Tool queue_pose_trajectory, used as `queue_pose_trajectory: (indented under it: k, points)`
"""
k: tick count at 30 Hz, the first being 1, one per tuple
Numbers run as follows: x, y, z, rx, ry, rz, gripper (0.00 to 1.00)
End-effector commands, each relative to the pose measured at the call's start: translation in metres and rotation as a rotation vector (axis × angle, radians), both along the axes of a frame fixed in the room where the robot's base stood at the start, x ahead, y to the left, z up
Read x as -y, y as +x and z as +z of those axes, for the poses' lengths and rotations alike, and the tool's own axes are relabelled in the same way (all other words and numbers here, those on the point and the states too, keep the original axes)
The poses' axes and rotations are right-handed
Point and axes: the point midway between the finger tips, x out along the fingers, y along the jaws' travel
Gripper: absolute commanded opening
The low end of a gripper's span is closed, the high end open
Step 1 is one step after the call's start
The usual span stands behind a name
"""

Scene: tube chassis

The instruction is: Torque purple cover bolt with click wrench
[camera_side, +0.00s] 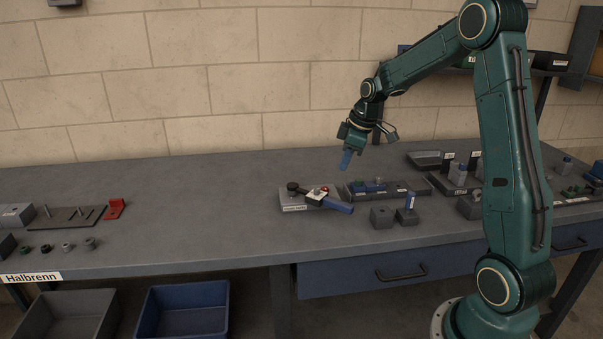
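My gripper (346,160) hangs in the air above the bench, pointing down, above and slightly right of the wrench. A blue piece shows at its tip; I cannot tell whether this is the fingers or a held thing, nor whether the gripper is open. A wrench with a blue handle (338,206) and a dark round head (293,187) lies on a grey labelled holder (294,207). A white and red part sits along its middle. I cannot make out a purple cover or its bolt.
A dark tray (398,185) with a blue item lies right of the wrench. Two grey blocks (382,217) stand in front, one holding a blue-topped upright piece (411,200). More fixtures crowd the right. A red bracket (115,208) stands at left. The bench between is clear.

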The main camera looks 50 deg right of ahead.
Motion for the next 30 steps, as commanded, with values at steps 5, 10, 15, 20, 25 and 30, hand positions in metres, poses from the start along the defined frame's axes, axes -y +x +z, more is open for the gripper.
queue_pose_trajectory:
  k: [5,10,15,20,25,30]
  points:
    - [0.005,-0.001,-0.011,-0.058,-0.071,0.226,0.0]
    - [0.01,-0.003,-0.02,-0.11,-0.126,0.447,0.0]
    - [0.013,-0.004,-0.028,-0.161,-0.166,0.669,0.0]
    - [0.016,-0.006,-0.036,-0.203,-0.189,0.879,0.0]
    - [0.018,-0.008,-0.042,-0.235,-0.2,1.062,0.0]
    - [0.019,-0.009,-0.045,-0.25,-0.203,1.163,0.0]
